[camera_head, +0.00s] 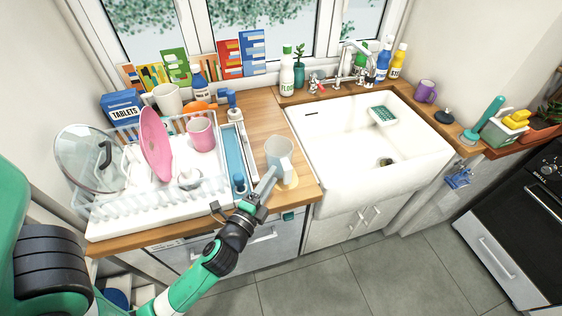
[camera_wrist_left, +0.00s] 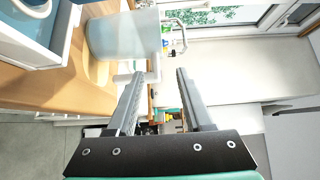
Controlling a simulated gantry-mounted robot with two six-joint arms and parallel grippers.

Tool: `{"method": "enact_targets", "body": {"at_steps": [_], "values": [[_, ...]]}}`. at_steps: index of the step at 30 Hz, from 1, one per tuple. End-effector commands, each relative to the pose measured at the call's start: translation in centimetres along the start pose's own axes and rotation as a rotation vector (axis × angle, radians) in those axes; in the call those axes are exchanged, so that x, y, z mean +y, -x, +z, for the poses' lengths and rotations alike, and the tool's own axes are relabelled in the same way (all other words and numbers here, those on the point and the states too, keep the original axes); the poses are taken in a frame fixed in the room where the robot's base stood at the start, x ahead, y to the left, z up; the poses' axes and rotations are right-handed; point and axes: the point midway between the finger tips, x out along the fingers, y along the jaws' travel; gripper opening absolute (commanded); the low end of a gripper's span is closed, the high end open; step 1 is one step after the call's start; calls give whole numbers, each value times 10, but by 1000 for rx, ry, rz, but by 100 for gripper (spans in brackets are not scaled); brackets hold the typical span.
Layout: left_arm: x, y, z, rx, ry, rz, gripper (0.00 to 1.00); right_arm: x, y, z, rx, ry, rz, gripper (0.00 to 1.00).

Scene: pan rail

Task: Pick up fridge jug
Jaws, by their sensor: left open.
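The fridge jug (camera_head: 279,150), pale blue and translucent, stands upright on the wooden counter between the dish rack and the sink. In the left wrist view the jug (camera_wrist_left: 122,36) shows at the upper left, outside the fingers. My left gripper (camera_head: 267,184) is at the counter's front edge, just in front of the jug. In the left wrist view its fingers (camera_wrist_left: 158,80) are apart with nothing held between them. I cannot tell whether a finger touches the jug. My right gripper is not in view.
A white dish rack (camera_head: 110,215) holds a pink plate (camera_head: 156,143), a pink mug (camera_head: 201,133) and a glass lid (camera_head: 88,158). A white sink (camera_head: 345,155) lies right of the jug. Bottles stand behind the sink. Some counter (camera_head: 262,110) behind the jug is clear.

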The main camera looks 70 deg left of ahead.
Motion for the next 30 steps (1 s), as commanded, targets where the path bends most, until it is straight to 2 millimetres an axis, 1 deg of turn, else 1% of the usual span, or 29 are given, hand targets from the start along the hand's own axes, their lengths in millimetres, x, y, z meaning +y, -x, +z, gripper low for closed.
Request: {"method": "enact_targets", "body": {"at_steps": [2, 7, 10, 13, 18, 20, 24, 27, 30], "values": [[1, -4, 1, -1, -1, 0, 51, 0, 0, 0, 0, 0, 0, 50], [7, -33, 4, -4, 0, -1, 51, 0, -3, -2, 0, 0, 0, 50], [6, -47, 3, -1, 0, -1, 51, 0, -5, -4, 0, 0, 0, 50], [7, -52, 3, -1, -1, -1, 51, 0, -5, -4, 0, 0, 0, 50], [8, -52, 2, 0, -1, 0, 51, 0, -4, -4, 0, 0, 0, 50], [8, -51, 2, 0, -1, 0, 40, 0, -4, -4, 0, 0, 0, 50], [7, -51, 2, 0, -1, 0, 15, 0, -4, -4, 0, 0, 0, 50], [7, -51, 2, 0, -1, 0, 0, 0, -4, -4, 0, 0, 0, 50], [7, -51, 2, 0, -1, 0, 0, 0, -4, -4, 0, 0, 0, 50]]}}
